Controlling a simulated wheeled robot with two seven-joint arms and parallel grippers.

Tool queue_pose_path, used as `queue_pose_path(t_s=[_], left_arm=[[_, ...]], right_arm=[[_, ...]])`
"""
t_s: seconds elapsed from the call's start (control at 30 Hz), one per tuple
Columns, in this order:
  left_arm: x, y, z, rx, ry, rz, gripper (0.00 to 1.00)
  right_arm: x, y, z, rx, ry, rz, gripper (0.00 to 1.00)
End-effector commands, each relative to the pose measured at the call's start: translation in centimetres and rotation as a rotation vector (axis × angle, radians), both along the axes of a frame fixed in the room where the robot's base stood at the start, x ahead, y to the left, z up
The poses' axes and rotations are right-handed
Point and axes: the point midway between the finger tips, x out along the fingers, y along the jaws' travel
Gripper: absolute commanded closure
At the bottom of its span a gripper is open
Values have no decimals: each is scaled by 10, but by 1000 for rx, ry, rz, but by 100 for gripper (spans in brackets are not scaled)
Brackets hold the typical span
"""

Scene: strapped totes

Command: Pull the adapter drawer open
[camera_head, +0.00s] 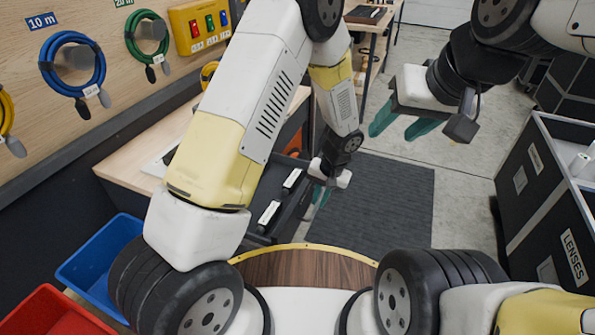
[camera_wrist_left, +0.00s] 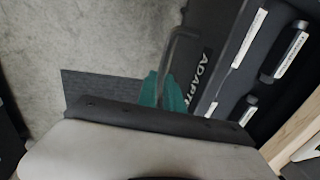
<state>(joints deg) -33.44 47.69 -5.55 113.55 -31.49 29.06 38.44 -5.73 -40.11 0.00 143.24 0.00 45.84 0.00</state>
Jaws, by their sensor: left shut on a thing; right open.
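The dark adapter drawer (camera_head: 262,238) stands out from under the workbench, and labelled black items show inside it. In the left wrist view its front (camera_wrist_left: 203,72) carries letters reading "ADAPT", partly cut off by my gripper. A dark bar handle (camera_wrist_left: 183,32) stands out from that front. My left gripper (camera_head: 322,194) is at the drawer's front; its teal fingers (camera_wrist_left: 163,92) are shut on the handle. My arm hides part of the drawer in the head view. My right gripper (camera_head: 402,127) is open and empty, raised over the floor at the right.
The wooden workbench (camera_head: 128,166) is at the left, under a wall with coiled cables (camera_head: 72,65). A blue bin (camera_head: 88,262) and a red bin (camera_head: 50,312) sit at lower left. A case marked LENSES (camera_head: 548,205) stands right. The dark mat (camera_head: 392,200) is clear.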

Motion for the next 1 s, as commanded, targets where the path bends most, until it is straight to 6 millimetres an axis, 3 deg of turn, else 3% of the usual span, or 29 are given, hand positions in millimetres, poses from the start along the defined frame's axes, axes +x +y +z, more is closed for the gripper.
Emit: queue_pose_path(t_s=[0.03, 0.2, 0.43, 0.7, 1.0], left_arm=[[-5, -15, 0, 0, -1, -7, 100], [-20, -54, 0, 0, 0, -5, 100], [-34, -93, 0, 0, 0, -4, 100], [-41, -113, 0, 0, 0, 0, 100], [-42, -116, 0, 0, 1, 0, 100]], right_arm=[[0, 0, 0, 0, 0, 0, 49], [0, 0, 0, 0, 0, 0, 49], [0, 0, 0, 0, 0, 0, 49], [0, 0, 0, 0, 0, 0, 49], [0, 0, 0, 0, 0, 0, 49]])
